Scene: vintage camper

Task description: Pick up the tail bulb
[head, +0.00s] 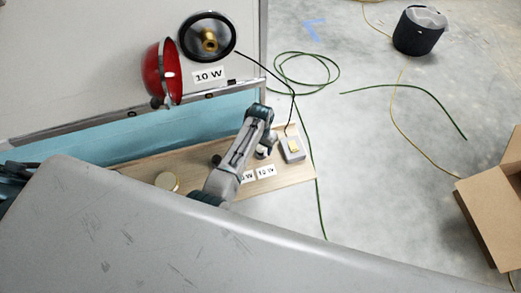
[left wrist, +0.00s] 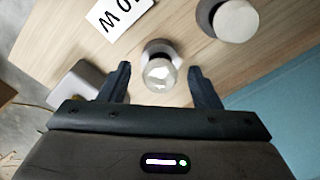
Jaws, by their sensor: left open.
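In the left wrist view a clear glass bulb (left wrist: 160,72) stands in a pale round holder (left wrist: 158,48) on the wooden plank. My left gripper (left wrist: 160,74) is open, with one finger on each side of the bulb and visible gaps between. I cannot tell how far the fingertips are above the plank. In the head view my left gripper (head: 265,148) is over the plank (head: 300,170), and the bulb there is mostly hidden by the arm. A red tail lamp lens (head: 163,73) hangs open beside a round lamp housing (head: 208,37) with a brass socket. My right gripper is not in view.
A "10 W" label (head: 209,75) is on the camper wall. Beside the gripper are a small grey box (head: 292,148) with a cable and a printed card (head: 266,171). A pale round object (left wrist: 235,20) stands near the bulb. Hoses, a black bin (head: 419,32) and a carton (head: 490,205) are on the floor.

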